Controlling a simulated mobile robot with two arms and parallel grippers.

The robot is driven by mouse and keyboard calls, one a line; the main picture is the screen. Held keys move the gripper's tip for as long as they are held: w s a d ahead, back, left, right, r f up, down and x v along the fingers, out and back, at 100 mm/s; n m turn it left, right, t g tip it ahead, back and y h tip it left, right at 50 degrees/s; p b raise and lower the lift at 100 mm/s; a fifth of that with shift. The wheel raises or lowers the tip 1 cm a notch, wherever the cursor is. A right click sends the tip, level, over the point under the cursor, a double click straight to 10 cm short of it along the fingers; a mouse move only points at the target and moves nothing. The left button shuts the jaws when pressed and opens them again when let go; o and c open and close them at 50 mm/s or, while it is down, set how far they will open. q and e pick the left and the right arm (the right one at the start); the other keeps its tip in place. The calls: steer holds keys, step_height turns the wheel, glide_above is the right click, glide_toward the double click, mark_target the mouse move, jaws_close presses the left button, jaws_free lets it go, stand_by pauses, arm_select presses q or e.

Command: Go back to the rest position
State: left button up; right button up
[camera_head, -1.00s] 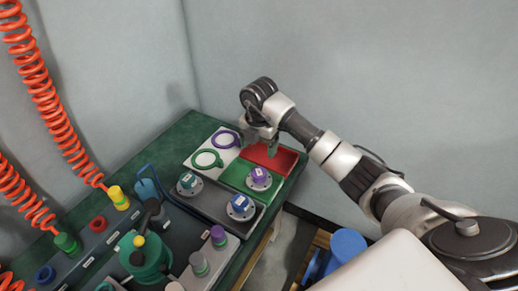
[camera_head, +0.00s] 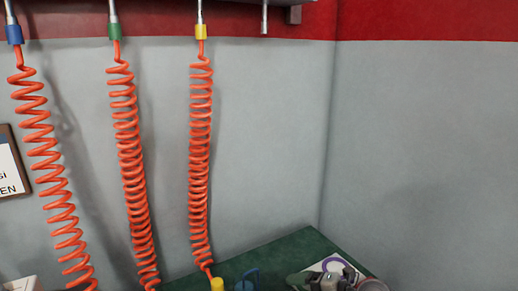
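Only a small part of my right arm and gripper (camera_head: 328,282) shows at the bottom edge, right of centre. It is grey and black, and I cannot make out whether its fingers are open or shut. It is in front of the white panel with a purple ring (camera_head: 333,265) on the green bench (camera_head: 290,252). Most of the bench and its parts are cut off below the frame. My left gripper is not in view.
Three orange coiled hoses hang from blue (camera_head: 14,35), green (camera_head: 115,31) and yellow (camera_head: 201,32) fittings. A yellow connector (camera_head: 217,285) and a blue part (camera_head: 249,279) show low down. Grey walls meet behind the bench. A framed sign (camera_head: 10,165) is at the left.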

step_height(320, 180, up, 8)
steer(key=s+d+m+t, duration=0.2)
steer(key=d+m+t, duration=0.1)
steer(key=m+t, duration=0.9)
steer(key=s+d+f+m+t+h, duration=0.25)
steer(key=d+m+h, duration=0.35)
steer(key=m+h, duration=0.4)
steer(key=s+d+f+m+g+h, duration=0.2)
steer(key=s+f+g, duration=0.3)
steer(key=s+f, duration=0.1)
steer(key=s+d+f+m+g+h, duration=0.3)
steer(key=s+f+g, duration=0.2)
steer(key=s+f, duration=0.15)
steer(key=s+a+f+n+g+y, duration=0.1)
steer(key=s+f+g, duration=0.15)
steer(key=s, duration=0.35)
steer(key=s+a+f+g+y, duration=0.2)
steer(key=s+g, duration=0.2)
steer(key=s, duration=0.2)
step_height(320, 180, down, 20)
steer(key=p, duration=0.6)
steer(key=s+d+f+g+p, duration=0.1)
steer(key=s+f+p, duration=0.1)
steer(key=s+f, duration=0.3)
steer(key=s+d+f+g+p, duration=0.1)
steer(key=s+d+f+p, duration=0.1)
steer(key=s+f, duration=0.4)
steer(key=s, duration=0.4)
steer(key=shift+s+n+h, duration=0.3)
